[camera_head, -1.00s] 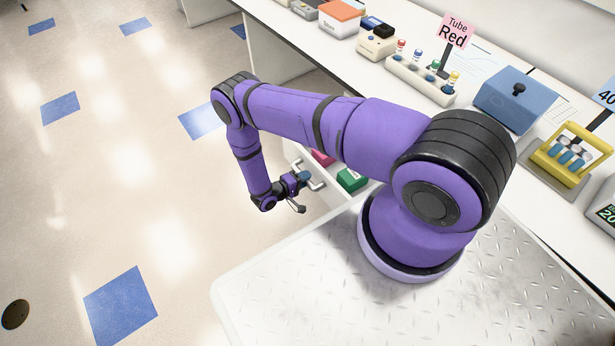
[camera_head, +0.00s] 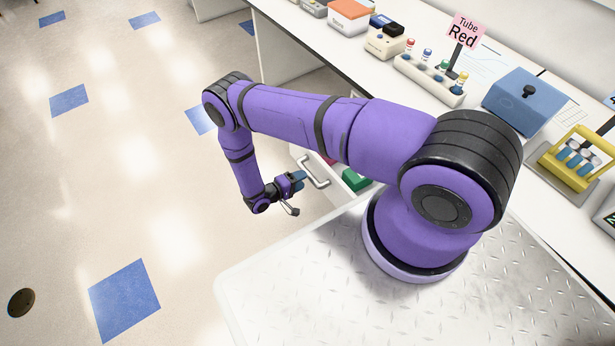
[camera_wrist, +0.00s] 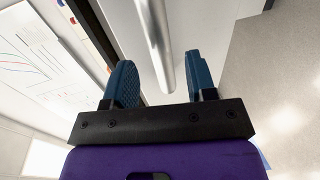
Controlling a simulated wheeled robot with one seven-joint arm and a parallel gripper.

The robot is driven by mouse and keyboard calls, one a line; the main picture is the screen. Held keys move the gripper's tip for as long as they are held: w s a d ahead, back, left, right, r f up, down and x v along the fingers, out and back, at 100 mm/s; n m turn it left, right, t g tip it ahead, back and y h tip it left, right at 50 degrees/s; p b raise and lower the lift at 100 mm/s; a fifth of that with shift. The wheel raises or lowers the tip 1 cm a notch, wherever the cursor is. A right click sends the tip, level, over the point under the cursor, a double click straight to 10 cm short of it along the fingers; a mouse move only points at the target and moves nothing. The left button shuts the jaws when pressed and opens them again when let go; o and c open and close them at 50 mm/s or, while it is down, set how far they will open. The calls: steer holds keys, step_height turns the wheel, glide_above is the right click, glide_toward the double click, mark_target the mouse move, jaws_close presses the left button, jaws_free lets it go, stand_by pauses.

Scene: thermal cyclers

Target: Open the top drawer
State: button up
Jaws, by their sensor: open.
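The top drawer stands partly open, with its contents showing behind my arm in the head view. Its silver bar handle (camera_head: 314,171) is on the drawer's front; in the wrist view the handle (camera_wrist: 155,42) appears between my two fingers. My gripper (camera_head: 298,179) has blue fingers and is just left of the handle in the head view. In the wrist view my gripper (camera_wrist: 162,82) is open, with a gap on each side of the bar. I cannot tell whether the bar is inside the jaws in depth. My arm hides part of the drawer.
A green box (camera_head: 356,180) lies in the drawer. The counter above bears a tube rack (camera_head: 430,78), a pink sign (camera_head: 465,32), a blue device (camera_head: 516,100) and a yellow rack (camera_head: 578,158). The floor (camera_head: 150,200) to the left is clear.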

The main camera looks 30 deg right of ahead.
steer(key=v, duration=0.6)
stand_by(0.4)
